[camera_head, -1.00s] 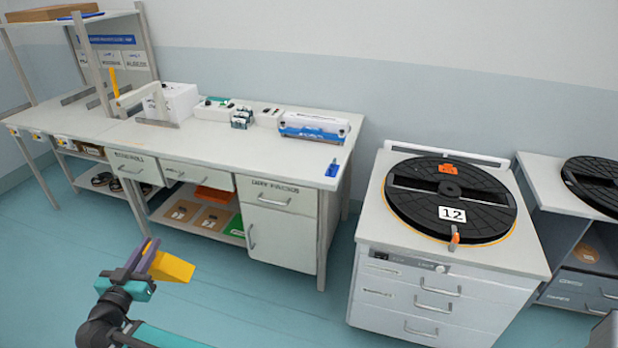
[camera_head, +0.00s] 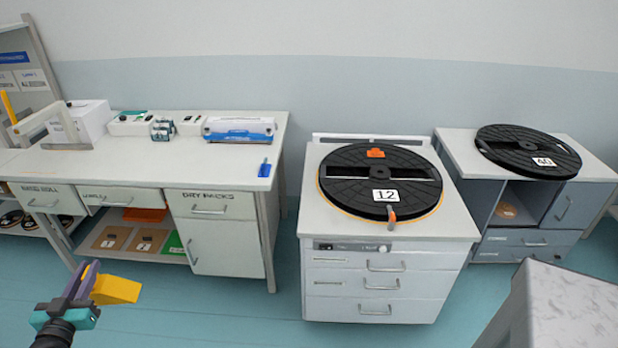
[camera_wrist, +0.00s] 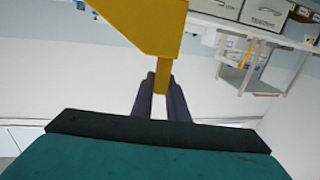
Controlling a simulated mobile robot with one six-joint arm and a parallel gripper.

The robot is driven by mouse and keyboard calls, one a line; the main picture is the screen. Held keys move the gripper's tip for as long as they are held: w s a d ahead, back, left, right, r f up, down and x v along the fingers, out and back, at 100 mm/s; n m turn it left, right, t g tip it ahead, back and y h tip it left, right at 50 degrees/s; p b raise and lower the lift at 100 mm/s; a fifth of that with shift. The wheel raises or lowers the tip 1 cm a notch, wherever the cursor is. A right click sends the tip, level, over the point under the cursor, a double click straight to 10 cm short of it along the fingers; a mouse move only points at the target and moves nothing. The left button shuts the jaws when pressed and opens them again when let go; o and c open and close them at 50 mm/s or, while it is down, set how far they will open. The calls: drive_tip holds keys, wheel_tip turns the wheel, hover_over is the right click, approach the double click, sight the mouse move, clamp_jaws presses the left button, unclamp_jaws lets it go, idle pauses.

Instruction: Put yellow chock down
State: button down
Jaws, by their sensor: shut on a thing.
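The yellow chock (camera_head: 116,289) is a wedge-shaped block in my gripper (camera_head: 84,284) at the lower left of the head view. My gripper is shut on it and holds it in the air in front of the long bench. In the wrist view the yellow chock (camera_wrist: 150,22) fills the top middle, with a narrow part running down between the two dark fingers (camera_wrist: 160,98). The chock touches no surface that I can see.
A long bench (camera_head: 130,172) with drawers stands at the left. A white cabinet (camera_head: 460,222) carries a black reel marked 12 (camera_head: 352,165). A grey cabinet (camera_head: 440,152) behind it carries another reel (camera_head: 500,140). A grey-topped block (camera_head: 570,310) is at the lower right. Blue floor (camera_head: 190,320) lies open in front.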

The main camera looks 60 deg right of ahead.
drive_tip(key=s+d+f+m+g+h+b, duration=0.1)
drive_tip(key=s+d+m+g+b, duration=0.15)
drive_tip(key=d, duration=0.95)
drive_tip(key=s+d+f+m+g+h+b, duration=0.1)
drive_tip(key=s+d+f+g+b, duration=0.2)
drive_tip(key=d, duration=1)
drive_tip(key=s+d+m+g+h+b, duration=0.1)
drive_tip(key=s+d+m+g+b, duration=0.2)
drive_tip(key=d, duration=0.9)
drive_tip(key=s+d+f+m+g+b, duration=0.3)
drive_tip(key=s+d+g+b, duration=0.4)
drive_tip(key=s+d, duration=1.8)
drive_tip(key=s+m+g, duration=0.1)
drive_tip(key=s, duration=0.3)
drive_tip(key=shift+s+d+f+m+y, duration=0.15)
drive_tip(key=shift+d+m+y, duration=0.15)
drive_tip(key=shift+d+m, duration=0.05)
drive_tip(key=w+d+f+p, duration=0.1)
drive_tip(key=w+d+p, duration=0.2)
drive_tip(key=w+d, duration=0.7)
drive_tip(key=shift+w+d+f, duration=0.2)
drive_tip(key=shift+d+f, duration=0.05)
drive_tip(key=shift+d, duration=0.85)
drive_tip(key=shift+f, duration=0.1)
